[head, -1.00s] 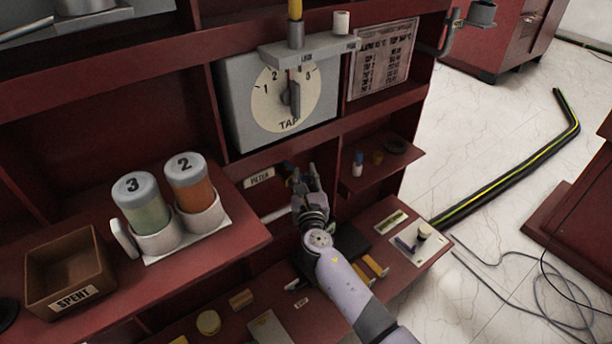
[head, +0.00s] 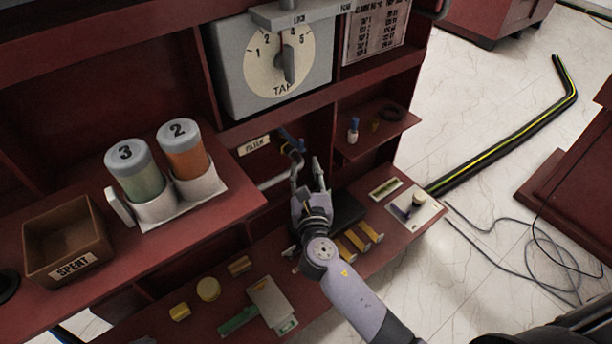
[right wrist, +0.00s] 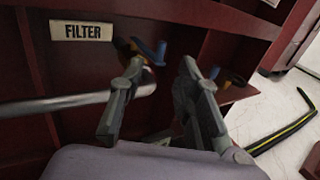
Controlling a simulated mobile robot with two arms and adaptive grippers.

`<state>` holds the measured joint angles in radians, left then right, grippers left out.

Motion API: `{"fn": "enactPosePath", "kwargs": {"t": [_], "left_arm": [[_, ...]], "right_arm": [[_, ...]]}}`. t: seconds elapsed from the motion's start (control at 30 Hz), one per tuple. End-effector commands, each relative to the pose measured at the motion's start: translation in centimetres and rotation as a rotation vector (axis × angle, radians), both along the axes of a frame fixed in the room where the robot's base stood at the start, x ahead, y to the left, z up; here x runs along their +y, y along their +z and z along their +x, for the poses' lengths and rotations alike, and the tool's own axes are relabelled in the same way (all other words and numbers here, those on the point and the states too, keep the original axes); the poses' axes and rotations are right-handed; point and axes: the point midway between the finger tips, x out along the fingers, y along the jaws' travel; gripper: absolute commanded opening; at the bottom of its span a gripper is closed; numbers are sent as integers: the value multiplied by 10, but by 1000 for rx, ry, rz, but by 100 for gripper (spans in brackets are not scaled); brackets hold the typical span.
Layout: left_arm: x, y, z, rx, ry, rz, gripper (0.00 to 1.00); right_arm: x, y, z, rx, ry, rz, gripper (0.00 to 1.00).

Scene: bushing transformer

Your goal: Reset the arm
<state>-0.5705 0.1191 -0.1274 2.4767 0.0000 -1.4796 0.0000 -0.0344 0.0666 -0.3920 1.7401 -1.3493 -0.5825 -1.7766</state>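My right arm comes in from the bottom right of the head view. Its right gripper (head: 308,176) is held above the lower red shelf, in front of the recess beside the FILTER label (head: 254,145). In the right wrist view the right gripper (right wrist: 153,85) has its two fingers apart with nothing between them. A grey pipe (right wrist: 75,106) with a blue-handled valve (right wrist: 150,52) lies behind the left finger, against the red panel. I cannot tell from these views whether the fingers touch the pipe. My left gripper is not in view.
A TAP dial (head: 284,62) is above. Canisters 3 (head: 136,172) and 2 (head: 184,150) stand in a white holder at left, near the SPENT bin (head: 66,243). Small parts and a switch plate (head: 416,206) lie on the lower shelf. A striped hose (head: 500,140) lies on the floor.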

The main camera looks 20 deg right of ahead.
Motion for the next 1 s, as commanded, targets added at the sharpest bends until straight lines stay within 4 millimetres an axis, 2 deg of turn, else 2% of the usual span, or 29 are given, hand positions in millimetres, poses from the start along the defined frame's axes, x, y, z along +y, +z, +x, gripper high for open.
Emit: {"fn": "enactPosePath", "kwargs": {"t": [0.03, 0.2, 0.77, 0.87, 0.97, 1.0], "left_arm": [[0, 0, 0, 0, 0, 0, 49], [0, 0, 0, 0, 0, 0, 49], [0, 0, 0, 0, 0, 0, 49], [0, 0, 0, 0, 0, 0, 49], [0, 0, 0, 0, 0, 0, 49], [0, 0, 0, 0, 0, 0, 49]], "right_arm": [[1, -1, -7, 1, 1, 0, 30], [3, 0, -17, 1, 0, 1, 30], [0, -1, -19, 3, -9, 30, 30], [-15, -7, -30, 15, -62, 197, 30], [-44, -22, -53, 34, -182, 540, 30], [-56, -31, -66, 40, -249, 714, 30]]}}
